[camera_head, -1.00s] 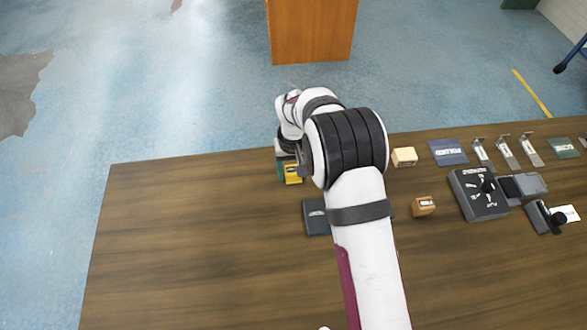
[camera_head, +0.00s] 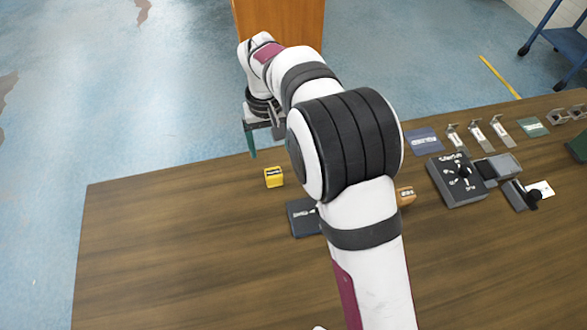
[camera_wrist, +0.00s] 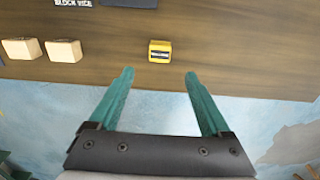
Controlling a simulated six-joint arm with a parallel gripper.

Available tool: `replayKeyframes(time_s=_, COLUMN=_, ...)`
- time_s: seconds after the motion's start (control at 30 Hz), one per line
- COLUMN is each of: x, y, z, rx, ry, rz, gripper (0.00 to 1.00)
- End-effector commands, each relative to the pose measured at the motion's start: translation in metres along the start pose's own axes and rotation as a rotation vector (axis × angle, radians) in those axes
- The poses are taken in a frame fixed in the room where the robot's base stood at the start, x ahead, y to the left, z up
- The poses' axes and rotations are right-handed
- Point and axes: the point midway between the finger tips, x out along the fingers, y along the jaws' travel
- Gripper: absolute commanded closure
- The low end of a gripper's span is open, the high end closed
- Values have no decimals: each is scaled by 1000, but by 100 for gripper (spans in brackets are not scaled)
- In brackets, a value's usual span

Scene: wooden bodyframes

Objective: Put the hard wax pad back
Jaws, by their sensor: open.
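A small yellow block (camera_head: 273,177) with a dark label sits on the wooden table near its far edge, and it also shows in the wrist view (camera_wrist: 159,53). Its label is too small to read, so I cannot tell for certain that it is the hard wax pad. A dark blue-grey labelled pad (camera_head: 303,218) lies nearer, partly behind my arm. My gripper (camera_wrist: 160,75) is open and empty, its teal fingers apart and clear of the yellow block. In the head view my gripper (camera_head: 252,153) hangs by the table's far edge, left of the block.
Two pale blocks (camera_wrist: 63,52) sit left of the yellow block in the wrist view. A brown block (camera_head: 405,196) is partly hidden by my arm. A dark device (camera_head: 457,180) and metal brackets (camera_head: 477,134) stand at the right. The table's left side is clear.

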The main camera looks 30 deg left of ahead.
Motion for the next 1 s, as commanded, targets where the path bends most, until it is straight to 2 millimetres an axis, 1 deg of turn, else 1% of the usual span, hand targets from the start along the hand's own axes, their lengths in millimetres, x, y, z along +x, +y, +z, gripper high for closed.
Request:
replayKeyframes(time_s=0.07, x=-1, y=1, z=0, rx=2, ry=0, rz=0, gripper=18)
replayKeyframes(time_s=0.13, x=-10, y=13, z=7, rx=38, ry=0, rz=-4, gripper=18)
replayKeyframes(time_s=0.17, x=-19, y=24, z=14, rx=73, ry=0, rz=-8, gripper=18)
replayKeyframes(time_s=0.23, x=-49, y=63, z=45, rx=208, ry=2, rz=-23, gripper=18)
replayKeyframes(time_s=0.27, x=-63, y=83, z=67, rx=288, ry=0, rz=-33, gripper=18)
replayKeyframes(time_s=0.3, x=-81, y=107, z=102, rx=403, ry=-1, rz=-46, gripper=18)
replayKeyframes(time_s=0.37, x=-102, y=132, z=160, rx=583, ry=-1, rz=-70, gripper=18)
replayKeyframes(time_s=0.4, x=-110, y=141, z=200, rx=701, ry=-2, rz=-85, gripper=18)
replayKeyframes(time_s=0.47, x=-115, y=143, z=256, rx=870, ry=-1, rz=-109, gripper=18)
replayKeyframes(time_s=0.5, x=-113, y=139, z=288, rx=969, ry=0, rz=-123, gripper=18)
replayKeyframes(time_s=0.53, x=-110, y=134, z=308, rx=1036, ry=1, rz=-133, gripper=18)
replayKeyframes(time_s=0.6, x=-102, y=122, z=341, rx=1158, ry=2, rz=-152, gripper=18)
replayKeyframes(time_s=0.67, x=-95, y=113, z=358, rx=1224, ry=3, rz=-163, gripper=18)
replayKeyframes(time_s=0.73, x=-90, y=108, z=367, rx=1263, ry=2, rz=-169, gripper=18)
replayKeyframes(time_s=1.0, x=-89, y=106, z=368, rx=1268, ry=0, rz=-171, gripper=18)
